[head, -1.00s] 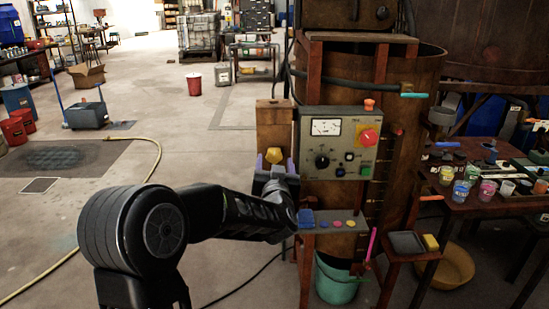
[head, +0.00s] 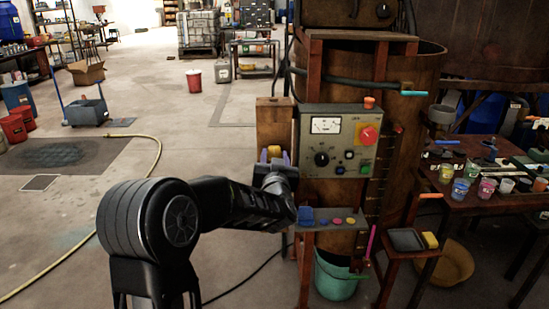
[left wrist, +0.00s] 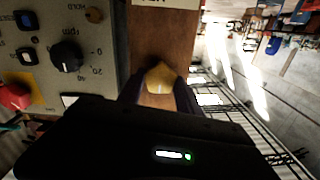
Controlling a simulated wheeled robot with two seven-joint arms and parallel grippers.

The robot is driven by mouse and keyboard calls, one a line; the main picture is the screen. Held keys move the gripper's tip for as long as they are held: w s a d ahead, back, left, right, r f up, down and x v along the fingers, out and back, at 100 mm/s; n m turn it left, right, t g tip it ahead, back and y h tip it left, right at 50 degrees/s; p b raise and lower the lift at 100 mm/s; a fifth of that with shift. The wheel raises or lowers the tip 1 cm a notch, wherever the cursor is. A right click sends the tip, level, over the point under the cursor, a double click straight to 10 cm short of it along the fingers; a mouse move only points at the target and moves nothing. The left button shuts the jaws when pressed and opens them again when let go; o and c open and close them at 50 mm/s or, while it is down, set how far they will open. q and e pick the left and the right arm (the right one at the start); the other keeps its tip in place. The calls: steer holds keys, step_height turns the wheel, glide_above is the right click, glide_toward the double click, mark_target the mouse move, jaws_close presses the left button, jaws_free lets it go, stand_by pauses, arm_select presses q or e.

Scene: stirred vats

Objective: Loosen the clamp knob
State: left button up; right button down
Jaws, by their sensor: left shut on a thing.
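The yellow clamp knob (head: 274,151) sits on the front of a brown wooden post or box just left of the control panel. My left gripper (head: 275,157) has its two purple fingers on either side of the knob and is shut on it. In the left wrist view the knob (left wrist: 160,78) shows between the fingers, against the brown face. My gripper body hides its lower part there. My right gripper is in neither view.
The grey control panel (head: 347,112) with a dial, black knob and red button stands close to the right of the gripper. Below it is a small shelf (head: 329,229) with coloured buttons. A teal bucket (head: 335,282) stands underneath. The floor to the left is open, with a yellow hose (head: 110,228).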

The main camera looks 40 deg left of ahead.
arm_select(q)
steer(key=c, duration=0.5)
steer(key=shift+o, duration=0.2)
